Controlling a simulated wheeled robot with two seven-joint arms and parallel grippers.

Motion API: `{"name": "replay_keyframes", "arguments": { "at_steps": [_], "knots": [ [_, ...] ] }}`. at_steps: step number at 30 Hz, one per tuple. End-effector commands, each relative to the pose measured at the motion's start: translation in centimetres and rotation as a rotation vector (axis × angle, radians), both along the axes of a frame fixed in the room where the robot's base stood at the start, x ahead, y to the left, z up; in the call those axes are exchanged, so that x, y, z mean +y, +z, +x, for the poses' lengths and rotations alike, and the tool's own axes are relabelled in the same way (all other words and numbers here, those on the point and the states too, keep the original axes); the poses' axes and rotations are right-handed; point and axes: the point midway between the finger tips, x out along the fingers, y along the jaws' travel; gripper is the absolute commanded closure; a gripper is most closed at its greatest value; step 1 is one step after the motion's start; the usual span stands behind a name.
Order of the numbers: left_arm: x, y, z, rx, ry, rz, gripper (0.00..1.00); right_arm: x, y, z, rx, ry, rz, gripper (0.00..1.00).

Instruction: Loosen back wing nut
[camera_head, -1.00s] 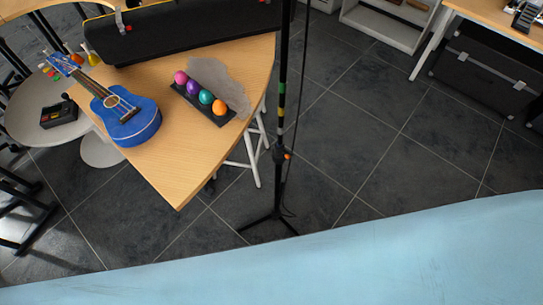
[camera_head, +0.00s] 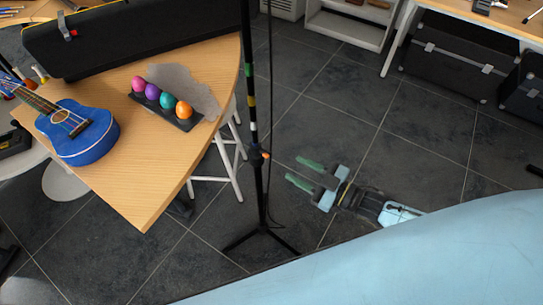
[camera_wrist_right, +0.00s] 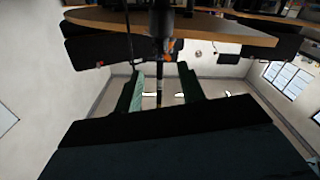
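A black stand (camera_head: 251,118) with coloured bands on its pole rises from spread legs on the floor. An orange part (camera_head: 265,155) sits on its dark joint and also shows in the right wrist view (camera_wrist_right: 171,44). I cannot make out a clear wing nut shape. My right gripper (camera_head: 297,171), with green fingertips, is to the right of the pole, pointing toward it. It also shows in the right wrist view (camera_wrist_right: 162,88). Its fingers are apart with nothing held between them. The pole appears beyond the fingers. My left gripper is not in view.
Black cases (camera_head: 455,70) stand at the right. Tiled floor is clear between.

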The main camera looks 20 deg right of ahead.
Motion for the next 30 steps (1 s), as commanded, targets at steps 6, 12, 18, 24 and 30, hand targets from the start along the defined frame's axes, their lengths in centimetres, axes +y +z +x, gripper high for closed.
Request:
{"name": "replay_keyframes", "arguments": {
  "at_steps": [6, 12, 18, 24, 30],
  "knots": [
    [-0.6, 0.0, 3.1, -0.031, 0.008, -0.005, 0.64, 3.0, -0.1, 3.9, -0.003, -0.001, 0.001, 0.60],
    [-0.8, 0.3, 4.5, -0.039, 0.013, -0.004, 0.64, 4.8, -0.1, 6.2, -0.002, -0.002, 0.000, 0.60],
    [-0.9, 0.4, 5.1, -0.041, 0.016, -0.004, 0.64, 5.5, -0.1, 7.0, 0.001, -0.002, -0.002, 0.60],
    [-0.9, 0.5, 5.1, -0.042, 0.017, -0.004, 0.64, 5.5, -0.1, 7.1, 0.002, -0.002, -0.002, 0.60],
    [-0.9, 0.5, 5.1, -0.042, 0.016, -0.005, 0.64, 5.5, -0.1, 7.1, 0.002, -0.002, -0.002, 0.79]
  ]
}}
